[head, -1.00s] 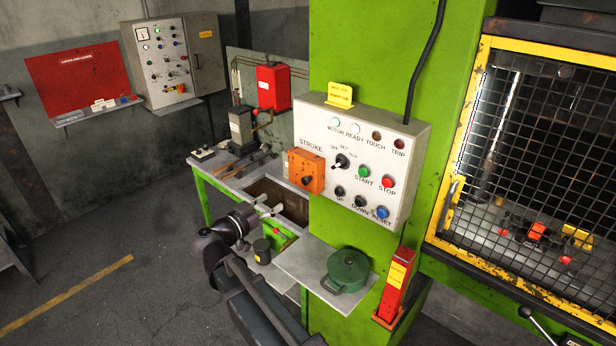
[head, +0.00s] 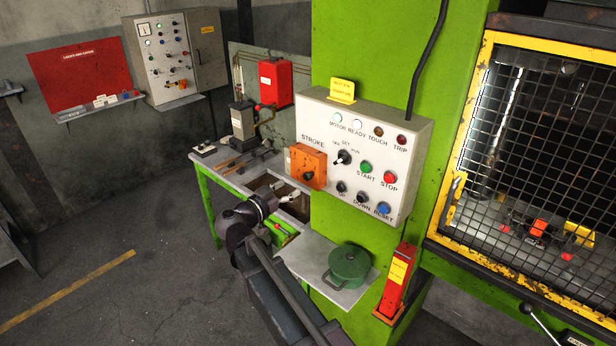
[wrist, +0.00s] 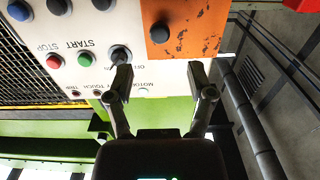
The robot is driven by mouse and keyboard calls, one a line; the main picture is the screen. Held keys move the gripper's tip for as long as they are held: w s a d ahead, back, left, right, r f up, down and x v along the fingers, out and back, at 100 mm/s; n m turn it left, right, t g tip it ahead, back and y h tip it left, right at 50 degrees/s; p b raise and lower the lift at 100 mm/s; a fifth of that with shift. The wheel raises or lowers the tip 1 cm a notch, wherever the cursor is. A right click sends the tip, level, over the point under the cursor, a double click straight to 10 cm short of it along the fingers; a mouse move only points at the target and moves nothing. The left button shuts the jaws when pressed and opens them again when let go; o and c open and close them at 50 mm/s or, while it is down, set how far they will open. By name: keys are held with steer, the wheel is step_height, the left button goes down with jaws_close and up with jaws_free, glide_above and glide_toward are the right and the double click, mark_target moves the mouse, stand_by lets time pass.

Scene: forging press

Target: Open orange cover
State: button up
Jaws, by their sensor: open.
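The orange cover (head: 309,159) is a box with a black knob, shut on the left part of the grey control panel under the word STROKE. In the wrist view the panel appears upside down and the orange cover (wrist: 200,28) is at the top, ahead of the fingers, with its black knob (wrist: 159,32) at its left. My gripper (head: 284,193) is open and empty, a little below and left of the cover in the head view. In the wrist view my gripper (wrist: 159,76) has its fingers wide apart, with nothing between them. I see no contact with the cover.
The control panel (head: 408,150) carries a selector switch, lamps and several buttons close to the cover. Below are a green pot (head: 349,264) on a small shelf and a red box (head: 397,278). A yellow-framed mesh guard (head: 530,150) stands at right. The floor at left is clear.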

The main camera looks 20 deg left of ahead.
mark_target(306, 177)
steer(key=x, duration=0.8)
jaws_close()
